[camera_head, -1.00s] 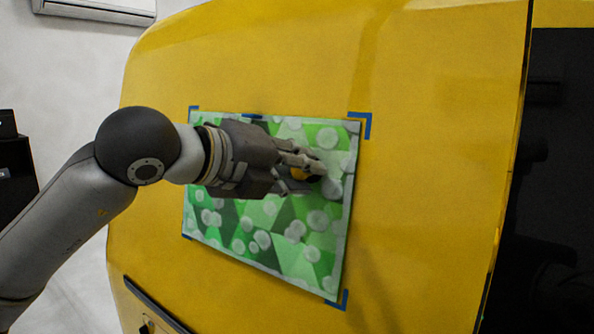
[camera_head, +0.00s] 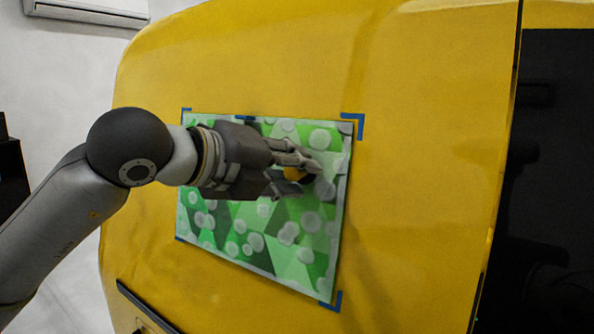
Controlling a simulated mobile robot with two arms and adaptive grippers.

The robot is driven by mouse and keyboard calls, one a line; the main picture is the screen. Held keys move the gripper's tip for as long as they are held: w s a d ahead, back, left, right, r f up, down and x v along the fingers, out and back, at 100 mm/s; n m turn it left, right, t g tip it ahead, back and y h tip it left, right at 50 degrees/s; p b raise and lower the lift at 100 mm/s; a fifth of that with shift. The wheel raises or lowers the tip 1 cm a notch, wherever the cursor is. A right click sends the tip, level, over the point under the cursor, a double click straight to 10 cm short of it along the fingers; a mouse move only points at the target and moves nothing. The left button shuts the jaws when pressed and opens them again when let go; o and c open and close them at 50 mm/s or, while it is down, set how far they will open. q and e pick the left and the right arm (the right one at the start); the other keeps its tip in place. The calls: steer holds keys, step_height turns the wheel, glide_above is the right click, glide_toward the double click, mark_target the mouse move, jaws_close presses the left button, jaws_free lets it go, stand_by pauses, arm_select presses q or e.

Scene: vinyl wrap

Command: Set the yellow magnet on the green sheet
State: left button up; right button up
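The green sheet (camera_head: 293,242), patterned with green shapes and pale dots, lies against the yellow vehicle panel. The yellow magnet (camera_head: 294,174) is at the upper right part of the sheet, partly hidden by the fingers. My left gripper (camera_head: 304,178) reaches in from the left over the sheet, its fingers spread above and below the magnet. It looks open around the magnet. Whether a finger still touches the magnet is hard to tell. My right gripper is not in view.
Blue tape corners (camera_head: 353,124) mark the sheet's edges, with another at its lower right (camera_head: 333,301). A dark window (camera_head: 550,180) fills the right side. A black strip (camera_head: 150,306) is on the panel at lower left. The panel right of the sheet is clear.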

arm_select(q)
steer(key=shift+o, duration=1.1)
